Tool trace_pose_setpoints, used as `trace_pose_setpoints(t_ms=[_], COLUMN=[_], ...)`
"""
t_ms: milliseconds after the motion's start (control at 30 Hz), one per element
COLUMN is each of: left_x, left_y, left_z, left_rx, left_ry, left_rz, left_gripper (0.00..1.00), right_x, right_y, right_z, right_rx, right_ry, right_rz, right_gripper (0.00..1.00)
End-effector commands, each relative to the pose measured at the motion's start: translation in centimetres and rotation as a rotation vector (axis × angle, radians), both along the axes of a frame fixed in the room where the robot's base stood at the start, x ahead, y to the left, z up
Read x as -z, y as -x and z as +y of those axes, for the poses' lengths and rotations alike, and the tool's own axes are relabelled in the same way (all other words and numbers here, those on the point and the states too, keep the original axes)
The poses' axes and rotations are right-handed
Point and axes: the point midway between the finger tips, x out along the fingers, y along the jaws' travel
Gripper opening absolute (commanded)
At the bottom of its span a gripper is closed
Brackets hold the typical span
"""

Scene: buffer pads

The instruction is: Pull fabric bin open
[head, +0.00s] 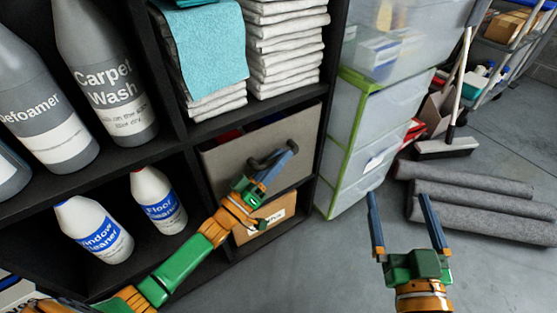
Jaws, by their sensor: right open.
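The grey fabric bin (222,162) sits in a cubby of the black shelf, with a dark handle (259,163) on its front. Bits of red and blue show above its front edge. My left gripper (280,162) is at the handle, its blue fingers overlapping it in the picture. Whether they are closed on the handle or only around it is unclear. My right gripper (402,200) is open and empty above the floor, to the right of the bin.
A cardboard box (283,208) is below the bin. White folded towels (286,50) and a teal cloth (205,50) lie above. Bottles fill the left cubbies. A clear drawer unit (362,130) stands to the right, then a broom (445,148) and grey rolls (480,215). Floor in front is clear.

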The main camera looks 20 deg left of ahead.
Motion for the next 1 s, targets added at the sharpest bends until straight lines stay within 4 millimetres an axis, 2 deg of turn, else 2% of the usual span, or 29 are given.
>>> trace_pose_setpoints(t_ms=[200, 233, 333, 1000], left_x=[-0.02, -0.02, -0.02, 0.00], left_y=[-0.05, -0.05, -0.04, -0.03], left_z=[-0.02, -0.02, -0.02, -0.01], left_rx=[0.000, 0.000, 0.000, 0.000], left_ry=[0.000, 0.000, 0.000, -0.001], left_rz=[0.000, 0.000, 0.000, 0.000], left_gripper=[0.33, 0.28, 0.01, 0.00], right_x=[-0.16, -0.16, -0.14, -0.07], right_y=[0.01, 0.01, 0.00, -0.01], right_z=[0.02, 0.02, 0.01, 0.02], right_rx=[0.000, 0.000, 0.000, 0.000], right_ry=[-0.002, -0.002, -0.001, -0.001], right_rz=[-0.007, -0.007, -0.006, -0.003], right_gripper=[1.00, 1.00, 1.00, 1.00])
